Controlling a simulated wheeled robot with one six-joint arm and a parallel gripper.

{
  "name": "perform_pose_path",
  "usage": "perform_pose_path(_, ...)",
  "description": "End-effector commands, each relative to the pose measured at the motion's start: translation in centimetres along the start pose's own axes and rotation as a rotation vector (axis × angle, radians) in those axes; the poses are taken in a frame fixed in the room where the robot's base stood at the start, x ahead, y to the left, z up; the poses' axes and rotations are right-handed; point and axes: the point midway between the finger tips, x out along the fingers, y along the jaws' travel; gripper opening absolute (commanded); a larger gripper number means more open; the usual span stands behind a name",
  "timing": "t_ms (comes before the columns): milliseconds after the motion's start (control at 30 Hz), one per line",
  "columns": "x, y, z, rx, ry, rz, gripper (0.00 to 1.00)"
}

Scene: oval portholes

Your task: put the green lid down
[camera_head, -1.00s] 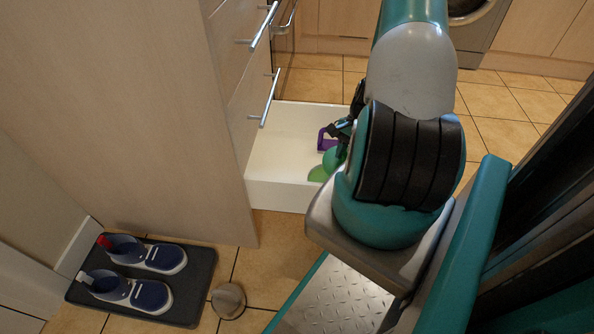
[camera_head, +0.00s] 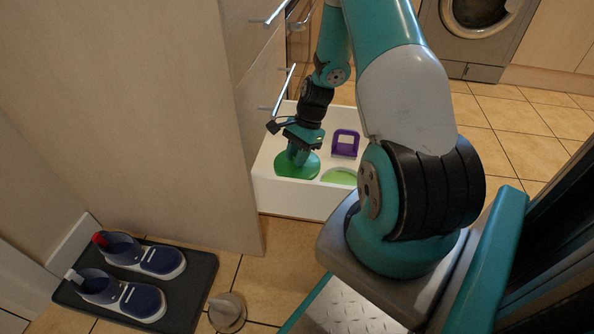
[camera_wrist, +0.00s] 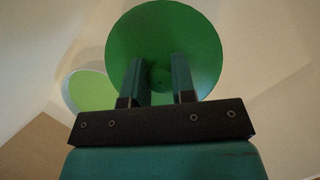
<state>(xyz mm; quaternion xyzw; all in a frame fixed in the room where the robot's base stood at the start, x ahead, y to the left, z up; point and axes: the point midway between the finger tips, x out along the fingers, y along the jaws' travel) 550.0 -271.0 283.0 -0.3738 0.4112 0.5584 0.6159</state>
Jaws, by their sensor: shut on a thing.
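The green lid (camera_head: 283,166) is a dark green disc inside the open white drawer (camera_head: 300,200), at its left front part. My gripper (camera_head: 298,156) reaches down from above and is shut on the lid's middle. In the wrist view the lid (camera_wrist: 165,25) lies face-on beyond my gripper's two fingers (camera_wrist: 160,80), which stand on either side of its centre. The grip point itself is partly hidden. I cannot tell whether the lid touches the drawer floor.
A light green round thing (camera_head: 340,177) lies right of the lid in the drawer. A purple thing (camera_head: 345,143) stands behind it. A tall cabinet panel (camera_head: 235,130) borders the drawer's left. Shoes (camera_head: 125,293) on a dark mat and a grey doorstop-like object (camera_head: 227,312) are on the floor.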

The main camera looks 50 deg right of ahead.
Motion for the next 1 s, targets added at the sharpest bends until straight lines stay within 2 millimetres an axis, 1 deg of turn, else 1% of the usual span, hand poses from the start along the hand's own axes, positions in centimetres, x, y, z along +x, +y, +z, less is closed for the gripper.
perform_pose_path(100,2.0,0.1,-0.8,0.001,-0.001,0.001,0.00)
perform_pose_path(233,4.0,0.1,-1.7,0.001,-0.001,0.002,0.00)
perform_pose_path(300,4.2,0.1,-1.8,0.000,0.000,0.001,0.00)
perform_pose_path(500,3.9,0.0,-1.7,0.000,0.000,0.001,0.00)
perform_pose_path(633,4.2,0.1,-1.8,0.000,0.000,0.001,0.00)
perform_pose_path(667,4.2,0.0,-1.8,0.000,0.000,0.000,0.27)
perform_pose_path(700,4.2,0.0,-1.8,0.000,0.001,0.000,0.36)
perform_pose_path(767,4.2,0.0,-1.8,0.000,0.001,0.000,0.50)
perform_pose_path(1000,4.2,0.0,-1.8,0.000,0.000,0.000,0.50)
